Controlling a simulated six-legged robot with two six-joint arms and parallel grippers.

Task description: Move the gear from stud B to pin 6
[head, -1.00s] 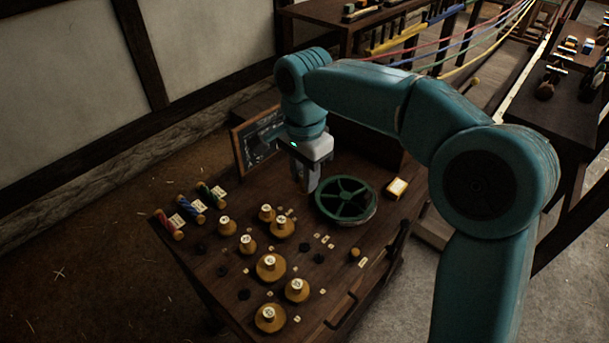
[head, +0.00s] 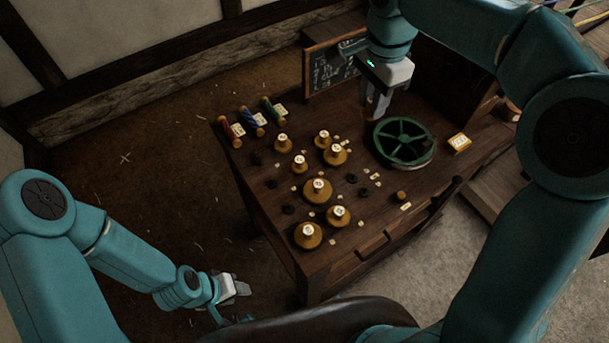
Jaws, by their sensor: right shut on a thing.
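My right gripper (head: 375,116) points down over the back of the wooden bench (head: 270,230), at the upper left rim of a green spoked wheel (head: 403,142). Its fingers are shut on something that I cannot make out. Several brass pieces with pale labelled knobs stand on the bench, among them one at the front (head: 308,238) and one in the middle (head: 318,192). The labels are too small to read, so I cannot tell stud B or pin 6. My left gripper (head: 243,303) is low at the left, off the bench; its finger opening is unclear.
Red, blue and green striped rolls (head: 250,122) lie at the bench's left corner. A chalkboard (head: 329,68) stands behind. Small dark discs (head: 288,210) lie between the brass pieces. Open floor is left of the bench.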

